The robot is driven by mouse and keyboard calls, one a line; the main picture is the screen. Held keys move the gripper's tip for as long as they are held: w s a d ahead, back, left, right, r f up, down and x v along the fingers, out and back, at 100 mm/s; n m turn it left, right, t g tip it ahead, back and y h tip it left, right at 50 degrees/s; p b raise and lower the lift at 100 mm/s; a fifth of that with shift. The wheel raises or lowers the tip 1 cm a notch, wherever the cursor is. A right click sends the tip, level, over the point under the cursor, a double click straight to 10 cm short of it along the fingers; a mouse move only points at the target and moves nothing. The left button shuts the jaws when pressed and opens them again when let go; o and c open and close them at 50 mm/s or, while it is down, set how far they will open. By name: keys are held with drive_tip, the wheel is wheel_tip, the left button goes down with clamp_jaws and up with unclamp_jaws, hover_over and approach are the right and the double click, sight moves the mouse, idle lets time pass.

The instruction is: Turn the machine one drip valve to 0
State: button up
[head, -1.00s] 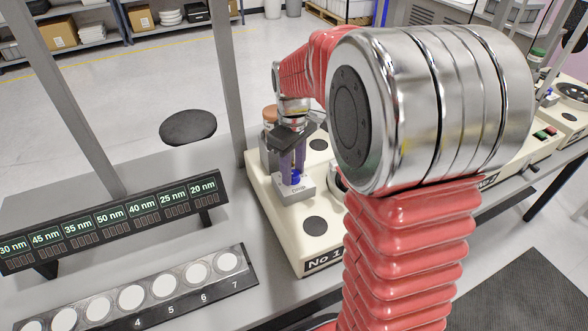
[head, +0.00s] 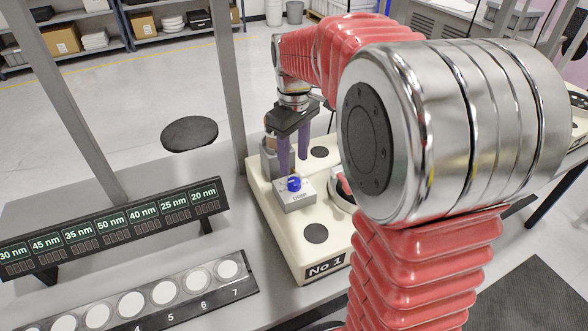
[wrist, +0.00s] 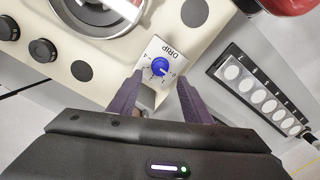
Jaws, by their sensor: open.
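The blue drip valve knob (head: 294,184) sits on a small grey block marked DRIP (head: 295,198), on the cream machine labelled No 1 (head: 316,258). In the wrist view the knob (wrist: 160,67) has a light pointer mark and scale figures around it; I cannot read its setting surely. My gripper (head: 292,165) is above and behind the knob, with purple fingers pointing down. In the wrist view my gripper's fingers (wrist: 158,92) are apart and empty, with the knob just beyond their tips, not between them.
The machine also has dark round pads (head: 316,233) and a metal bowl (wrist: 105,12). A display rack (head: 120,228) with nm readings and a numbered tray of white discs (head: 244,290) stand to the left. A grey upright post (head: 224,80) rises behind the bench.

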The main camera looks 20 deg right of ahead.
wheel_tip(320, 180, up, 7)
idle(0.3)
drive_tip(key=shift+f, duration=0.1)
idle(0.4)
drive_tip(key=s+a+f+m+t, duration=0.2)
drive_tip(key=s+a, duration=0.3)
drive_tip(key=s, duration=0.4)
drive_tip(key=s+a+f+m+t, duration=0.2)
drive_tip(key=s+a+m+t, duration=0.1)
drive_tip(key=s, duration=0.7)
drive_tip(key=shift+s+a+t, duration=0.25)
drive_tip(key=shift+a+t, duration=0.05)
drive_tip(key=shift+a, duration=0.6)
